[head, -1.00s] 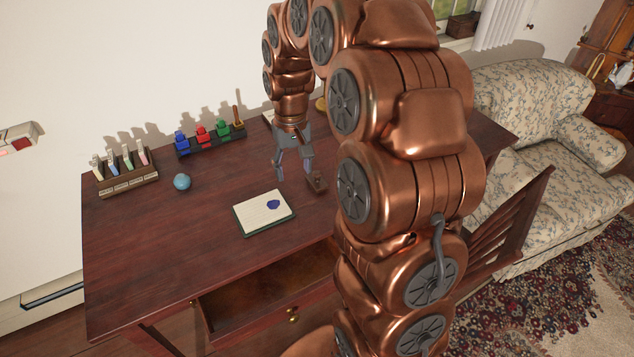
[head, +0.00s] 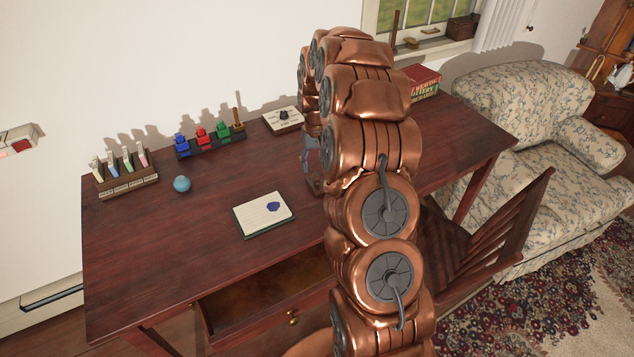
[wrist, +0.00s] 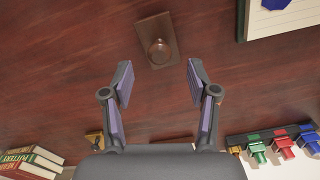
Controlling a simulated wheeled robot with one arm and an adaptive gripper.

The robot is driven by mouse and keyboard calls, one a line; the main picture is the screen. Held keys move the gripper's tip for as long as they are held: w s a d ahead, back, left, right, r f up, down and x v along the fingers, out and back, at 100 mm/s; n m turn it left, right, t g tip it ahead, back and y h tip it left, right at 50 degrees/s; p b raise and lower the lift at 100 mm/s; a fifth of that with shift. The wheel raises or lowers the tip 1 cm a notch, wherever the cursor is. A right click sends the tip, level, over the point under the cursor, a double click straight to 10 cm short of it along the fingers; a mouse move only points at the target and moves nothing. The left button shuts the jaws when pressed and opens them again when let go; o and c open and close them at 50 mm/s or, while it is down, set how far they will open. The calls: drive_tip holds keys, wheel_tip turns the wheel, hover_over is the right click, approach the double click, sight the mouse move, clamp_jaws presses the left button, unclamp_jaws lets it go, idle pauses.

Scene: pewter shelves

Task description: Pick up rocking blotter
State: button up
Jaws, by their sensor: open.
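The rocking blotter, a small dark wooden block with a round knob on top, shows in the wrist view (wrist: 157,47). It stands on the desk just beyond my fingertips, roughly centred between them. In the head view a part of the blotter (head: 314,186) shows at the left edge of my arm, which hides the rest. My gripper (wrist: 159,77) is open and empty, its two purple-padded fingers spread apart and not touching the blotter. In the head view my gripper is mostly hidden behind my arm.
A notepad with a blue spot (head: 263,214) lies left of the blotter. A blue ball (head: 181,184), a rack of stamps (head: 125,174), a row of coloured figures (head: 209,139) and a dial box (head: 283,120) stand farther left and back. Books (head: 420,82) lie at the back right.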

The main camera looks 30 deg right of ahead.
sight(317, 173)
drive_tip(key=shift+w+d+f+p, duration=0.1)
drive_tip(key=shift+f+p, duration=1)
drive_tip(key=shift+f, duration=1.5)
clamp_jaws()
